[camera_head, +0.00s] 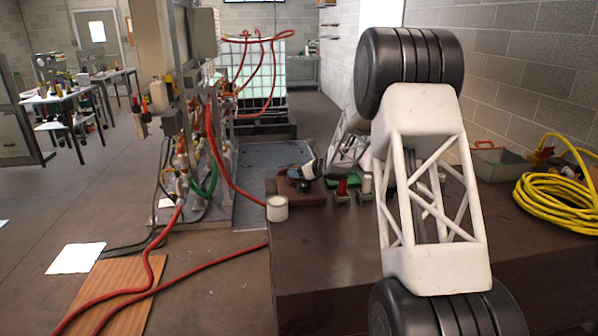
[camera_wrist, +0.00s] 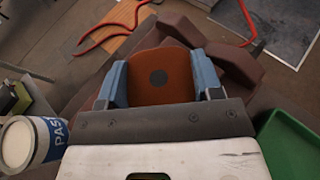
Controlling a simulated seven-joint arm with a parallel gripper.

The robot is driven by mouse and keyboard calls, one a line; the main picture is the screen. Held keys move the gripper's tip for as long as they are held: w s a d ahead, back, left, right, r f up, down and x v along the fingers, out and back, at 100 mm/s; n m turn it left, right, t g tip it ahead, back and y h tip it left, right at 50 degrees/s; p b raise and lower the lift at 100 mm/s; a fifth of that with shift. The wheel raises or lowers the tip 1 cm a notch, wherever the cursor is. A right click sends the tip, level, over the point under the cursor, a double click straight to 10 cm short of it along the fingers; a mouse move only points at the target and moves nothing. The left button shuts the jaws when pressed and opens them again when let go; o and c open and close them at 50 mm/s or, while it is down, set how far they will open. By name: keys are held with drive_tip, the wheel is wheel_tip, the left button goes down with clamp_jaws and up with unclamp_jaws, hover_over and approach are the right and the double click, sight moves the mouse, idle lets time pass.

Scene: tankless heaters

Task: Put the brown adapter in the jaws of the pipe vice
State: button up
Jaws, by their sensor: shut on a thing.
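The brown adapter (camera_wrist: 160,88) is an orange-brown piece with a dark round spot. In the wrist view it sits between the two blue-grey fingers of my gripper (camera_wrist: 160,80), which are shut on it. The pipe vice (camera_wrist: 232,66) is dark reddish brown and lies under and beyond the adapter, with blocky parts showing past the fingers. It also shows in the head view (camera_head: 297,196) at the bench's far left corner, with my gripper (camera_head: 300,176) right over it. I cannot tell whether the adapter touches the jaws; the adapter is not clear in the head view.
A white paste can (camera_head: 277,208) stands left of the vice near the bench edge. A green tray (camera_wrist: 290,145) is close on the right. Small red and white-topped items (camera_head: 342,188) stand right of the vice. A yellow hose coil (camera_head: 555,200) lies on the bench's right.

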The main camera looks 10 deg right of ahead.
sight(313, 187)
drive_tip(key=shift+s+f, duration=0.2)
drive_tip(key=shift+f, duration=1)
drive_tip(key=o, duration=1.1)
drive_tip(key=shift+o, duration=0.4)
drive_tip(key=shift+s+d, duration=0.1)
drive_tip(key=shift+d, duration=0.05)
drive_tip(key=shift+o, duration=0.6)
drive_tip(key=shift+s+d+r, duration=0.2)
drive_tip(key=shift+d, duration=0.1)
drive_tip(key=shift+s+d+r, duration=0.15)
drive_tip(key=shift+s+d, duration=0.05)
drive_tip(key=shift+d, duration=0.05)
drive_tip(key=s+d+r, duration=0.1)
drive_tip(key=r, duration=0.1)
drive_tip(key=s+d+r, duration=0.2)
drive_tip(key=shift+s+d, duration=0.2)
drive_tip(key=shift+s, duration=0.1)
drive_tip(key=shift+s+d+r, duration=0.15)
drive_tip(key=shift+s+r, duration=0.05)
drive_tip(key=shift+r, duration=0.05)
drive_tip(key=shift+r, duration=0.2)
